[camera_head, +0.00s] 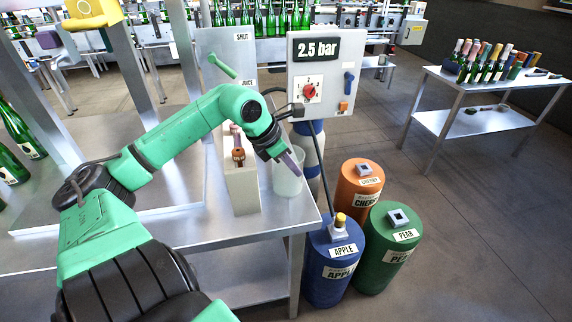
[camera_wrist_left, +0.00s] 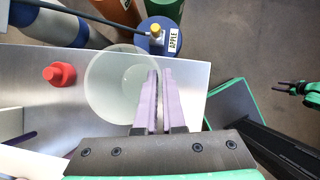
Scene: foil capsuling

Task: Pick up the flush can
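I take the translucent whitish can (camera_head: 288,178) on the steel table's right end to be the flush can. In the left wrist view its round rim and pale inside (camera_wrist_left: 112,90) show from above. My left gripper (camera_head: 297,168) reaches down at the can's upper right side. In the left wrist view its two purple fingers (camera_wrist_left: 160,75) stand close together over the can's right part, a narrow dark gap between them. I cannot tell whether the can's wall is between them. A small green and black part at that view's right edge may be my right gripper (camera_wrist_left: 292,89).
A cream box (camera_head: 243,190) stands left of the can, and a red cap (camera_wrist_left: 60,74) shows there. The control panel (camera_head: 325,75) rises behind. Blue (camera_head: 332,272), orange (camera_head: 359,190) and green (camera_head: 384,260) cylinders stand on the floor beyond the table's right edge.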

